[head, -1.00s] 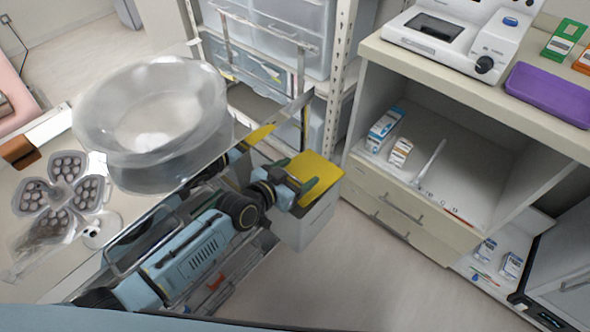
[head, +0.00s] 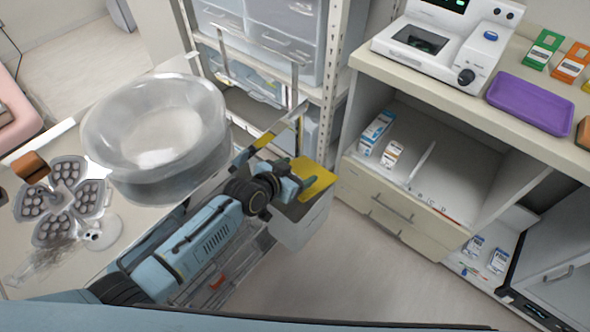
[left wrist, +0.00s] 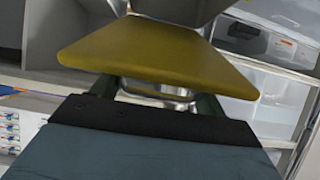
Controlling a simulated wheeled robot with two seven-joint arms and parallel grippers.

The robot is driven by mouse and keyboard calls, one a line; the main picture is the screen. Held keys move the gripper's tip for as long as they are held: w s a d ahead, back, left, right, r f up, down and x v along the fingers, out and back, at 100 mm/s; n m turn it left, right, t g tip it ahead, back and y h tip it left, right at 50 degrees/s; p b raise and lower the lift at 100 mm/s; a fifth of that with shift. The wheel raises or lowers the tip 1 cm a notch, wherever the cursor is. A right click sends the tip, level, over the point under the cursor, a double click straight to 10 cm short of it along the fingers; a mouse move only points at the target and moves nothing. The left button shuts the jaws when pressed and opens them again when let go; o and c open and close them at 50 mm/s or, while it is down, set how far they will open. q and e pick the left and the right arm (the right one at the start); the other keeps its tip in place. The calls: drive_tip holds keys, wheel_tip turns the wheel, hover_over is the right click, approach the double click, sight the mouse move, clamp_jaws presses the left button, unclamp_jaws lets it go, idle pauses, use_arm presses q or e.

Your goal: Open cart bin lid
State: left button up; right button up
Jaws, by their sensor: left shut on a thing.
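The cart bin (head: 300,230) is a light grey box at the end of the cart, with a yellow lid (head: 318,184) at its top. My left gripper (head: 298,180) is at the lid, coming in from the left. In the left wrist view the yellow lid (left wrist: 160,58) spans the picture just ahead of the dark green fingers (left wrist: 158,98). The fingers are shut at the lid; a shiny metal part shows between them, and the exact contact is hidden. A dark area lies beside the yellow on the bin top; I cannot tell whether it is shadow or an opening. My right gripper is not in view.
A large clear basin (head: 155,130) stands on the cart top (head: 130,226) at left, near a lamp-like head (head: 62,200). A shelf rack (head: 330,90) stands behind the bin. A counter with drawers (head: 400,215) is at right. Floor (head: 370,280) is clear in front.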

use_arm(q)
drive_tip(key=shift+w+d+r+p, duration=0.15)
drive_tip(key=shift+w+r+p, duration=0.25)
drive_tip(key=shift+w+r, duration=0.4)
drive_tip(key=shift+s+r, duration=0.1)
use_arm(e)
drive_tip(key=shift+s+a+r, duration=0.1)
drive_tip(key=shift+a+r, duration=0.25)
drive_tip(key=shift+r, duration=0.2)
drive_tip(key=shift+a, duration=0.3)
